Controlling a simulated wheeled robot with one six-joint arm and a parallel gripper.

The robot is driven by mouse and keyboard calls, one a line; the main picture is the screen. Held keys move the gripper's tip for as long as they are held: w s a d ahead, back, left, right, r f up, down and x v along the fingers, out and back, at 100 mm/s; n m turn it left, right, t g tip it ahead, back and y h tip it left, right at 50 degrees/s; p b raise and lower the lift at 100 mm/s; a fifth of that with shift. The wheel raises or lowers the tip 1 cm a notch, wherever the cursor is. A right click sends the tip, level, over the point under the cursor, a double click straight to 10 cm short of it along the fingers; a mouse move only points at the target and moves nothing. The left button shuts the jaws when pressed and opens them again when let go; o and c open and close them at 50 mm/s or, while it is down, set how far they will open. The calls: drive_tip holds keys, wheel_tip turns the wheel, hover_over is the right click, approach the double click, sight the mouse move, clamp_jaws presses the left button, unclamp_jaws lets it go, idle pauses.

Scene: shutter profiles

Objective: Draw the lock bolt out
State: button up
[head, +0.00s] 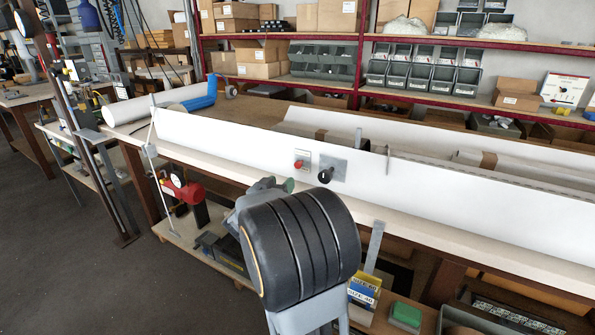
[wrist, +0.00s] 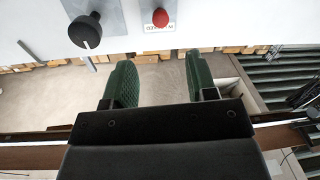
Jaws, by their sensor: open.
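A red knob (head: 299,164) sits on a small white plate on the front of the long white profile (head: 230,145). It also shows in the wrist view (wrist: 160,17), beside a label whose lettering is only partly readable. A black knob (head: 325,175) on a grey plate (head: 337,168) is just to its right in the head view; in the wrist view the black knob (wrist: 86,31) is to its left. I cannot tell for sure which is the lock bolt. My gripper (wrist: 160,65) has green fingers, open and empty, apart from both knobs. In the head view my wrist mostly hides it.
The profile lies along the bench's front edge (head: 420,225). Upright pins (head: 388,158) stand near it. Paper-wrapped rolls lie behind. A red clamp-like device (head: 182,190) hangs at the left. A lower shelf holds a green box (head: 405,316). Open floor (head: 70,230) is at the left.

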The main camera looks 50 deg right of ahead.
sight(297, 166)
drive_tip(key=x, duration=1.2)
drive_tip(key=shift+w+d+b, duration=0.1)
drive_tip(key=shift+b, duration=0.25)
clamp_jaws()
